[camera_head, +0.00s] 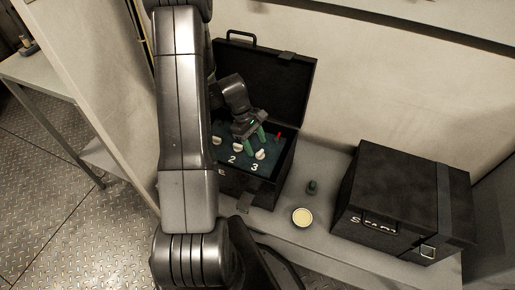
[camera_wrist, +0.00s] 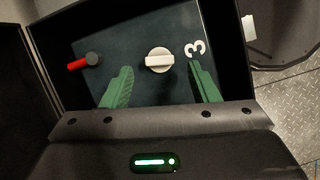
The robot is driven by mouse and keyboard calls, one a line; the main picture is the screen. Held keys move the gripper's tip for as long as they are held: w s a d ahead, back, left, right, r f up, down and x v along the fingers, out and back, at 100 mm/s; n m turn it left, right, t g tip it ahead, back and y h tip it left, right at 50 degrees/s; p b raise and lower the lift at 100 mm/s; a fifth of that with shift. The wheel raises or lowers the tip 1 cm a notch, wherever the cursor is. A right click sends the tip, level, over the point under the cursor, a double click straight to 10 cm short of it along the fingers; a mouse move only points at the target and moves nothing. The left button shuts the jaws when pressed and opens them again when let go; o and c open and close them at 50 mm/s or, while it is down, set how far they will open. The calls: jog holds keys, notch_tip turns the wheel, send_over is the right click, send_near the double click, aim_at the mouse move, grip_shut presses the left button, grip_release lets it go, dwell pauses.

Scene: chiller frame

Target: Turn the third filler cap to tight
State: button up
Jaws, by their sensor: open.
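The third filler cap (camera_wrist: 159,60) is a round, cream-white cap with a raised bar grip, on a dark panel beside a white numeral 3. In the wrist view its bar lies roughly level across the picture. In the head view the cap (camera_head: 260,155) sits just above the numeral 3. My gripper (camera_wrist: 160,85) is open, with its green fingers on either side of the cap and apart from it. In the head view my gripper (camera_head: 254,143) reaches down into the open black case from above. The exact height of the fingertips over the panel is hard to tell.
A red-handled lever (camera_wrist: 85,62) stands on the panel near the cap. Other white caps (camera_head: 238,147) sit to the left. The open case lid (camera_head: 265,80) rises behind. A closed black case (camera_head: 405,200), a cream disc (camera_head: 302,217) and a small green object (camera_head: 313,187) are on the bench.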

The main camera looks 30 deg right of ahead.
aim_at(260, 154)
jog(key=shift+x, duration=1.15)
jog(key=c, duration=1)
